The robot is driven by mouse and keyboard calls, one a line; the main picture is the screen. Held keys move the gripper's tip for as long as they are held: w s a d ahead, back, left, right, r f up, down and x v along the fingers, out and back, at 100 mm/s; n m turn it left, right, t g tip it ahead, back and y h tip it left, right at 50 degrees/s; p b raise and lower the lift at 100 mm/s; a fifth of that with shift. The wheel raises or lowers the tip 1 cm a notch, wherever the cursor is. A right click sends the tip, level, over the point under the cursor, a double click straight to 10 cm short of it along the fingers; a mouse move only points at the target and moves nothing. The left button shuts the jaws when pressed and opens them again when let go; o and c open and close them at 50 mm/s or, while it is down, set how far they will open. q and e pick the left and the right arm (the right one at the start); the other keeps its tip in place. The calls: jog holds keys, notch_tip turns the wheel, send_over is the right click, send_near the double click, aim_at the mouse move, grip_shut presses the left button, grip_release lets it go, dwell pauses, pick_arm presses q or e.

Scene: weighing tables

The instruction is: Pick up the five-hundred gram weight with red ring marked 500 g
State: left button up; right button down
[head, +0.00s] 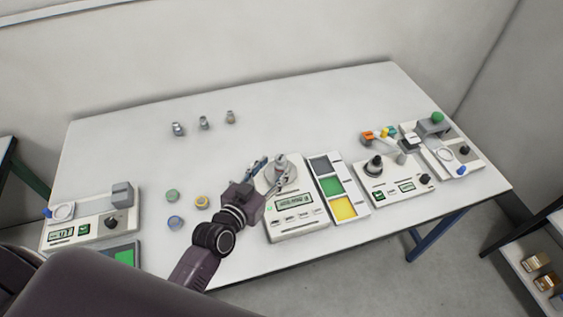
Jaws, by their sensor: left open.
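A small grey metal weight (281,167) with a faint reddish band stands upright on the round pan of the middle balance (297,225). Its marking is too small to read. My left gripper (266,176) is open just to the left of this weight, with its fingers pointing toward it at the pan. I cannot tell whether a finger touches it. My right gripper is not in view.
Several small metal weights (204,122) stand at the back left. Round green, blue and yellow pieces (172,196) lie left of my arm. A tray with coloured compartments (339,187) and another balance (392,190) stand on the right. The table's back middle is clear.

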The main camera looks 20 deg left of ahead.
aim_at(280, 158)
pick_arm(q)
jog(key=w+p, duration=0.1)
jog(key=w, duration=0.1)
jog(key=shift+w+d+r, duration=0.1)
jog(key=shift+w+d, duration=0.05)
jog(key=shift+w, duration=0.2)
jog(key=x, duration=0.2)
jog(key=shift+w+f, duration=0.25)
jog(key=shift+f, duration=0.05)
jog(key=shift+c, duration=0.4)
jog(key=c, duration=0.8)
grip_shut()
jog(key=shift+r, duration=0.15)
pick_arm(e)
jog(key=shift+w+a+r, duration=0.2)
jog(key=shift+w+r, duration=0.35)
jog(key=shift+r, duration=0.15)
